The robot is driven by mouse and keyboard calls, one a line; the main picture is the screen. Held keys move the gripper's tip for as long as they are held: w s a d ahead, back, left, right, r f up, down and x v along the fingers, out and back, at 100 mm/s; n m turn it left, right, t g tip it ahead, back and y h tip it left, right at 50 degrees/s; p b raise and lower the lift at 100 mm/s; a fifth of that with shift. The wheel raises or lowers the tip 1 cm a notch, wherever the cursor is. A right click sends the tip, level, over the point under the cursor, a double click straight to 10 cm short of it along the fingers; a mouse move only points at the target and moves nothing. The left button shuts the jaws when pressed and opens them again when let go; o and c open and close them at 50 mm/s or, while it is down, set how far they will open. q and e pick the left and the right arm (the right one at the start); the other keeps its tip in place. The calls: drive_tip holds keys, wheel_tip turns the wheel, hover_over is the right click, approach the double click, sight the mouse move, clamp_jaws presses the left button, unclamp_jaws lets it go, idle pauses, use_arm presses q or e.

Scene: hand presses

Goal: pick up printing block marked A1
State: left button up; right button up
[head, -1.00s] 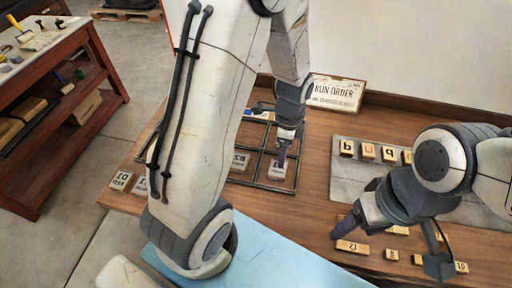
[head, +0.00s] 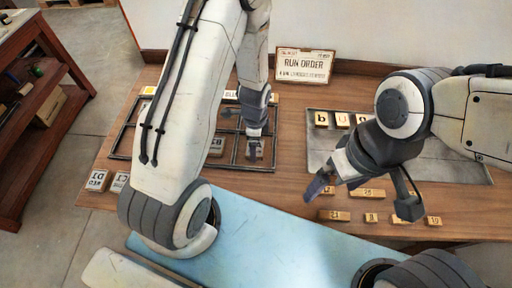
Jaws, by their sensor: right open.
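I cannot read the mark A1 on any block. A block (head: 254,150) stands in the right part of a dark divided frame (head: 246,170), its mark unreadable. My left gripper (head: 254,133) points down just above or at this block; whether its fingers touch or grip it is unclear. Another marked block (head: 216,146) stands in the compartment to its left. Two more marked blocks, one at the far left (head: 97,180) and one beside it (head: 120,182), lie outside the frame. My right gripper (head: 318,187) is open, above the table near a small wooden piece (head: 334,215).
A "RUN ORDER" sign (head: 305,66) stands at the back. A grey tray (head: 455,171) with wooden letter pieces (head: 322,119) lies at right. Several small wooden number pieces (head: 371,218) lie in front of it. A side bench (head: 50,75) is at far left. My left arm hides part of the frame.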

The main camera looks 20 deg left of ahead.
use_arm(q)
drive_tip(key=shift+f, duration=0.2)
drive_tip(key=c, duration=1.2)
drive_tip(key=shift+o, duration=0.2)
drive_tip(key=shift+r, duration=0.1)
